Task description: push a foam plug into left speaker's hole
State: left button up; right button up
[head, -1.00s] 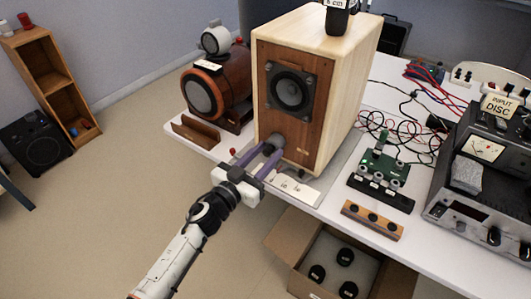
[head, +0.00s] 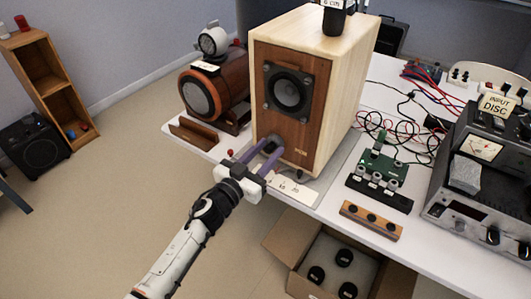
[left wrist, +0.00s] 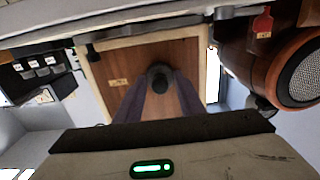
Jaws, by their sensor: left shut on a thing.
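The speaker is a pale wooden cabinet (head: 338,90) with a brown front and a round driver (head: 287,90). My left gripper (head: 264,150), with purple fingers, is at the lower part of its front. It is shut on a dark grey foam plug (head: 268,145), which shows between the fingertips against the speaker front. In the left wrist view the plug (left wrist: 159,75) is seen end-on between the fingers, in front of the brown panel (left wrist: 125,65). The hole is hidden behind the plug, so its depth inside cannot be told. My right gripper is not in view.
A brown round-fronted speaker (head: 203,95) stands left of the cabinet. A dark cylinder (head: 334,20) labelled 6 cm stands on top. A green circuit board (head: 381,163), a wooden strip (head: 371,220) and an amplifier (head: 480,180) are to the right. An open carton (head: 290,250) holds dark cylinders.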

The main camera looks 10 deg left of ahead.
pick_arm(q)
jog(key=shift+w+d, duration=0.1)
jog(key=shift+w, duration=0.15)
jog(key=o, duration=1.3)
jog(key=shift+c, duration=0.2)
jog(key=shift+s, duration=0.15)
jog(key=v, duration=1)
jog(key=s+f+n+g+y, duration=0.1)
jog(key=s+f+g, duration=0.3)
jog(key=s+f, duration=0.5)
jog(key=s+f+n+g+y, duration=0.1)
jog(key=s+f+g, duration=0.3)
jog(key=s+f, duration=0.6)
jog(key=s+y, duration=0.1)
jog(key=s, duration=0.4)
jog(key=shift+s+g+y+p, duration=0.35)
jog(key=shift+g+y, duration=0.05)
